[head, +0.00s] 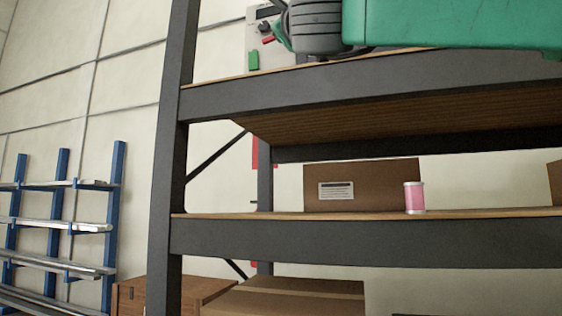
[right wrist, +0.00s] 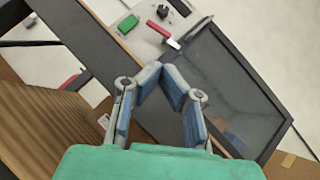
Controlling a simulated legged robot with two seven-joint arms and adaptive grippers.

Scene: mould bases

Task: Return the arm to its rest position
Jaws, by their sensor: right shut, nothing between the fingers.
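My right gripper (right wrist: 160,75) shows in the right wrist view, its fingertips brought together with nothing held between them. Its fingers have grey joints and blue pads, and a green body fills the bottom of that view below them. Past the fingers are the dark shelf frame and a pale panel. In the head view, a large green part with a dark ribbed joint crosses the upper right, in front of the upper shelf; it looks like my right arm. My left gripper is not in view.
A dark rack has an upper shelf (head: 350,90) and a lower shelf (head: 350,238). Blue racking (head: 113,200) holds metal bars at left.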

